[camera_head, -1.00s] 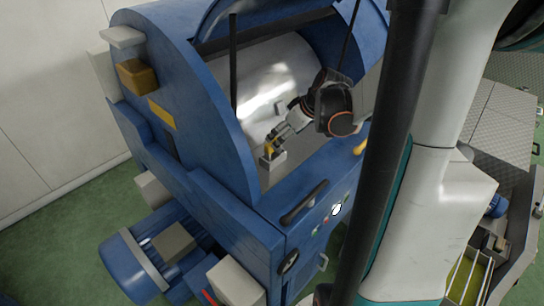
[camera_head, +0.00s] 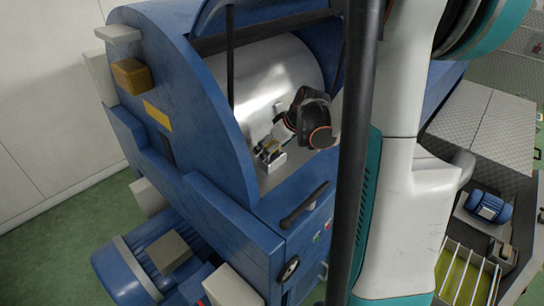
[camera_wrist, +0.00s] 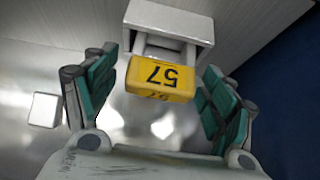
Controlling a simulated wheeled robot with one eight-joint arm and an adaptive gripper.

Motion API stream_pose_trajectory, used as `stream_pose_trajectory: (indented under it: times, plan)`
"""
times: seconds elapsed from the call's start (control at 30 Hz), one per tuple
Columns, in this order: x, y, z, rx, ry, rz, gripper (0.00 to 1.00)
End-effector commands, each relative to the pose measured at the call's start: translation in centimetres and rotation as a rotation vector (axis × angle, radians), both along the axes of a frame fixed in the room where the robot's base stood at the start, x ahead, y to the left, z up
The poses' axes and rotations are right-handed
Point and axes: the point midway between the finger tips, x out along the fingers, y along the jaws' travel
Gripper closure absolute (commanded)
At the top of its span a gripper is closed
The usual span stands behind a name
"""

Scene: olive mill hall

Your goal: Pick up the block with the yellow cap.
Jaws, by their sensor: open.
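The block (camera_wrist: 188,22) is pale grey-white, with a yellow cap (camera_wrist: 160,80) marked "57" on top. In the wrist view the cap lies between the green finger pads of my gripper (camera_wrist: 158,93), with a gap on both sides. The pads are apart and hold nothing.
The blue machine housing (camera_head: 190,90) curves up left of the block, and a shiny metal drum (camera_head: 262,75) lies behind. A dark handle (camera_head: 304,204) is in front of the opening. In the wrist view a small white piece (camera_wrist: 45,109) is left of my gripper.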

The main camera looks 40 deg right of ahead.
Motion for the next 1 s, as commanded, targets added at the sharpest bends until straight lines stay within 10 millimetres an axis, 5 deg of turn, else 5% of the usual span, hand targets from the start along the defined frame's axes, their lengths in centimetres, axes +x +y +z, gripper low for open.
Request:
stream_pose_trajectory:
  times: [0.07, 0.3, 0.67, 1.0]
  plan:
    - [0.0, 0.0, 0.1, 0.000, 0.000, 0.000, 0.28]
    - [0.0, 0.0, 0.1, 0.000, 0.000, 0.000, 0.78]
    - [0.0, 0.0, 0.4, 0.000, -0.001, 0.000, 0.78]
    - [0.0, 0.0, 4.2, 0.000, -0.001, 0.000, 0.78]
